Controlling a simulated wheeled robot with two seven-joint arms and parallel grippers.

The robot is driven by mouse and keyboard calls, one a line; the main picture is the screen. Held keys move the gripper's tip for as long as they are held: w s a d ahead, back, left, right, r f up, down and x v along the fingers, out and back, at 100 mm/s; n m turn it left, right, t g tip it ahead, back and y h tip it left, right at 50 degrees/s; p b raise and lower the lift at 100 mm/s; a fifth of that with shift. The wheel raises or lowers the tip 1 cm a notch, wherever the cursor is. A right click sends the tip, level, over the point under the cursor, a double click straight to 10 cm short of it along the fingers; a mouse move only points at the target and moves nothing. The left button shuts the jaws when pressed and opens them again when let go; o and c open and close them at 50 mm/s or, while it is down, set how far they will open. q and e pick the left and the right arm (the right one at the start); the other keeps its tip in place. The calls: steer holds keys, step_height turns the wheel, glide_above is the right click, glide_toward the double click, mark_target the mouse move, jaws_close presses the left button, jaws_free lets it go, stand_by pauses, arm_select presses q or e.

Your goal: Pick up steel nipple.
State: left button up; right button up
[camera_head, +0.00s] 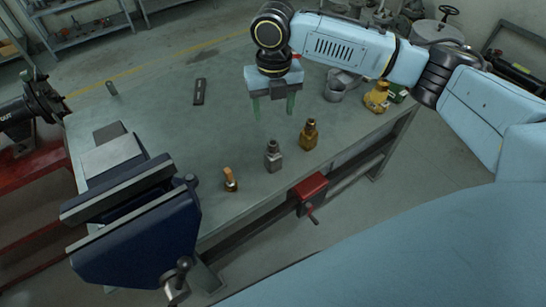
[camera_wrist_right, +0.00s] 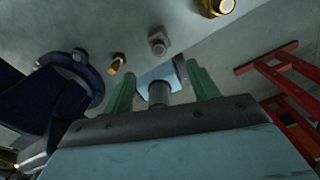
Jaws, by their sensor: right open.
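The grey metal piece that I take for the steel nipple (camera_head: 273,157) stands upright on the workbench (camera_head: 175,140) in the head view, between two brass pieces. It has a blocky lower body and a narrower round top. In the right wrist view it appears ahead of the fingers (camera_wrist_right: 158,42). My right gripper (camera_head: 272,106) points down behind it in the head view, above the bench, open and apart from it. Its two green fingers show in the wrist view (camera_wrist_right: 162,88). A grey cylinder (camera_wrist_right: 159,93) shows between them; I cannot tell what it belongs to. My left gripper is not in view.
A brass piece (camera_head: 309,135) stands to the right and a smaller orange-topped one (camera_head: 231,180) to the left. A large blue vise (camera_head: 140,215) fills the bench's front left. A black flat item (camera_head: 199,91) and a grey pot (camera_head: 336,90) lie farther back.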

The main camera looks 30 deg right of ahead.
mark_target(273, 143)
step_height(273, 143, down, 8)
steer(key=shift+r+b, duration=0.15)
steer(key=shift+b, duration=0.15)
steer(key=shift+s+a+f, duration=0.1)
steer(key=shift+s+f, duration=0.05)
steer(key=shift+f, duration=1.2)
steer(key=shift+s+a+f, duration=0.1)
steer(key=shift+f, duration=1.25)
steer(key=shift+c, duration=0.2)
jaws_close()
